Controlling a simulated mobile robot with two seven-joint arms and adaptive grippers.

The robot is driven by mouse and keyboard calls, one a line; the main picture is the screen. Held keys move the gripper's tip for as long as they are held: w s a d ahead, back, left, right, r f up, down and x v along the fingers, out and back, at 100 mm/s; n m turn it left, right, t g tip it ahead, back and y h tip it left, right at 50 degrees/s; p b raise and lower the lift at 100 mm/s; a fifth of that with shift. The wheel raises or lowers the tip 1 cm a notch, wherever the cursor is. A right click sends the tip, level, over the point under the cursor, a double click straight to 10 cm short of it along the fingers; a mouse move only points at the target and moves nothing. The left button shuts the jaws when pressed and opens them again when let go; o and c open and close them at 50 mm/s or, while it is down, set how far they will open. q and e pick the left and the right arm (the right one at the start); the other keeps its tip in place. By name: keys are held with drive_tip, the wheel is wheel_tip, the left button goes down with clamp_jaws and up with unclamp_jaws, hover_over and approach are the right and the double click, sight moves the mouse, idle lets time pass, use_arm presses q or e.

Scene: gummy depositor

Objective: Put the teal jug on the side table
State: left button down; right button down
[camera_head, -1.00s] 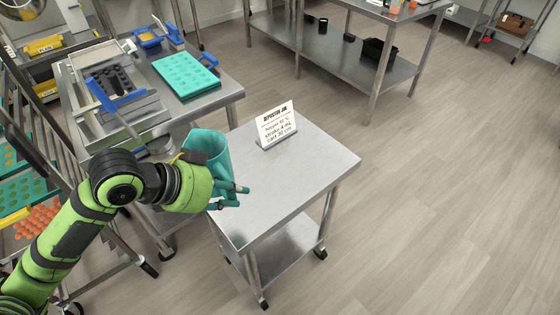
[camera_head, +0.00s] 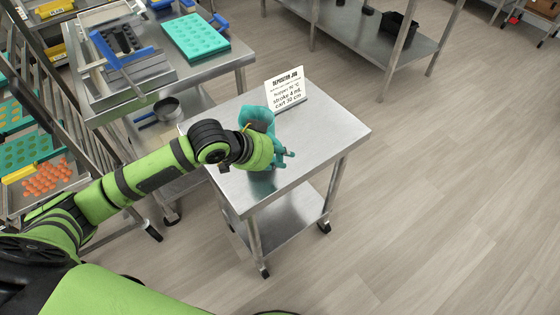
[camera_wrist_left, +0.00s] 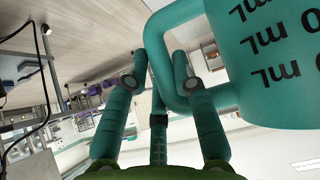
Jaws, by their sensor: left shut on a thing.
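The teal jug (camera_head: 257,117) is over the left half of the steel side table (camera_head: 335,133), partly hidden behind my wrist in the head view. My left gripper (camera_head: 287,157) is shut on the jug's handle. In the left wrist view the teal fingers (camera_wrist_left: 160,65) close around the handle, and the jug (camera_wrist_left: 270,60) with its dark mL markings fills the upper right. Whether the jug's base touches the tabletop is hidden. My right gripper is not in view.
A white sign card (camera_head: 285,90) stands at the table's back edge, close to the jug. The right and front of the tabletop are clear. A bench (camera_head: 150,87) with a teal mold tray (camera_head: 195,37) is behind left. A metal pan (camera_head: 167,108) sits below it.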

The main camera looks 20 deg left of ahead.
use_arm(q)
drive_tip(key=shift+w+a+f, duration=0.1)
drive_tip(key=shift+w+f, duration=0.3)
drive_tip(key=shift+w, duration=0.2)
drive_tip(key=shift+f+p, duration=0.3)
drive_tip(key=shift+f, duration=1.8)
drive_tip(key=c, duration=1)
unclamp_jaws()
drive_tip(key=shift+r, duration=0.25)
drive_tip(key=b+v, duration=0.1)
drive_tip(key=v, duration=1.1)
drive_tip(key=shift+f, duration=0.1)
